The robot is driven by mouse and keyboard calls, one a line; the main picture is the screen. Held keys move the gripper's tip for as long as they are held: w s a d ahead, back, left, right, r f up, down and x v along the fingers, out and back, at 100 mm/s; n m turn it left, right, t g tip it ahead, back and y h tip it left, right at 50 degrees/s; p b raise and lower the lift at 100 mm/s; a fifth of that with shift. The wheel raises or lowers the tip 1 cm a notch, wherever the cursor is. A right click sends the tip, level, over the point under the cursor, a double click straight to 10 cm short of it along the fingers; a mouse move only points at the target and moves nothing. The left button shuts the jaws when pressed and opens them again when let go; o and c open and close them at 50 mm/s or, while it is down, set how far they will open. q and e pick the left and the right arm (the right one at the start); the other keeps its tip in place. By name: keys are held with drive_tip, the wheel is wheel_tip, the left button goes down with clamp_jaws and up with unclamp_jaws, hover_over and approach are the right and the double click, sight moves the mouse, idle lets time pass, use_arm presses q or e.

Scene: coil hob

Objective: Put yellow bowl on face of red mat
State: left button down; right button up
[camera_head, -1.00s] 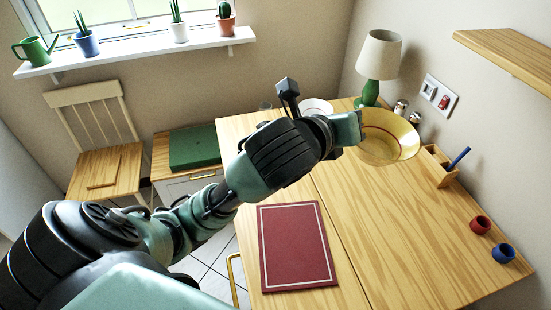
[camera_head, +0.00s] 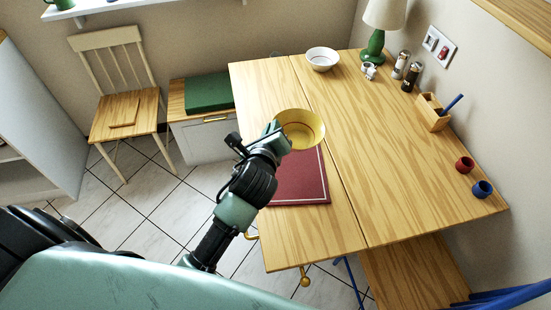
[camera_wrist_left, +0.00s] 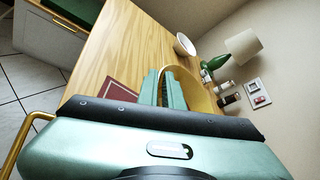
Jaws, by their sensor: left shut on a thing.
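The yellow bowl (camera_head: 303,128) is held by its left rim in my left gripper (camera_head: 277,133), which is shut on it. In the head view the bowl is over the far end of the red mat (camera_head: 302,182), and it hides that end. I cannot tell for sure whether the bowl touches the mat. In the left wrist view the bowl (camera_wrist_left: 190,88) tilts beside the fingers (camera_wrist_left: 163,90), and a corner of the red mat (camera_wrist_left: 120,91) shows to their left. The mat lies flat on the wooden table. My right gripper is not in view.
A white bowl (camera_head: 322,59) stands at the table's far edge. A green lamp (camera_head: 376,45), shakers (camera_head: 411,75), a wooden pen holder (camera_head: 432,112), a red cup (camera_head: 464,165) and a blue cup (camera_head: 482,189) line the right side. The table's middle (camera_head: 385,160) is clear.

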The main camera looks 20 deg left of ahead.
use_arm(q)
wheel_tip(320, 180, down, 12)
drive_tip(key=shift+r+b, duration=0.1)
drive_tip(key=shift+b, duration=0.9)
drive_tip(key=c, duration=1.6)
unclamp_jaws()
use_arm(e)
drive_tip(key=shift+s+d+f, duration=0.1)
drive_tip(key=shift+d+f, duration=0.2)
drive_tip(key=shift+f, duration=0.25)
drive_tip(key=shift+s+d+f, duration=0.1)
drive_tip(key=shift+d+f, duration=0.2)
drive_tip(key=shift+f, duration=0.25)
use_arm(q)
drive_tip(key=shift+s, duration=0.15)
drive_tip(key=v, duration=1.2)
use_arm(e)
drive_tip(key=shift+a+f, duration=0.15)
